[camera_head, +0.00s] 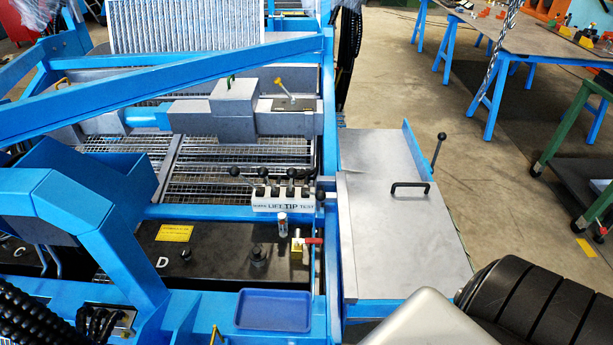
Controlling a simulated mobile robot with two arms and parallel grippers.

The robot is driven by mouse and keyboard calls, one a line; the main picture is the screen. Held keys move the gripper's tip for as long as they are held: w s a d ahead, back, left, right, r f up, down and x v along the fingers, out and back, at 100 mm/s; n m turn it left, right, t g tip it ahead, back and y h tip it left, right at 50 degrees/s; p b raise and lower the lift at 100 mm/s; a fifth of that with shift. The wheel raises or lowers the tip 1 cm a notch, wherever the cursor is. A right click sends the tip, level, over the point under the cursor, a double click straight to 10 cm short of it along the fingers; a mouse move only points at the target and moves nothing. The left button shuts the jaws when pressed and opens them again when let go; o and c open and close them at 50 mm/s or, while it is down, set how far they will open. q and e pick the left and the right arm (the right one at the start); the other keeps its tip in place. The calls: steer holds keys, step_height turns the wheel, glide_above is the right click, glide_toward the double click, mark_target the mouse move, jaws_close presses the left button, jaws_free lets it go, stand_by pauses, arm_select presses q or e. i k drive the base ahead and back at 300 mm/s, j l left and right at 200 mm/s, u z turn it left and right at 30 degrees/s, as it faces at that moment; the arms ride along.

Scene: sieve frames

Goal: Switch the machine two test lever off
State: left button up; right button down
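A white valve block (283,203) with several black-knobbed levers stands on the blue machine frame. Its front reads "LIFT", "TIP" and, at the right end, what looks like "TEST". The leftmost lever knob (235,171) leans left; others stand roughly upright. A black knob (320,195) sits lower at the right end, near the TEST label; I cannot tell its lever's exact position. No machine number is readable. Neither gripper shows; only a grey and black ribbed part, likely of my own arm, fills the bottom right corner.
A red-handled valve (309,241) and a blue tray (273,310) are below the block. A grey cover (395,235) with a black handle (410,187) stands to the right, with a tall lever (437,152) behind. A blue beam (170,85) crosses upper left. Floor (500,200) is open at right.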

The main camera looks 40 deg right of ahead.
mark_target(320, 195)
steer(key=z, duration=1.3)
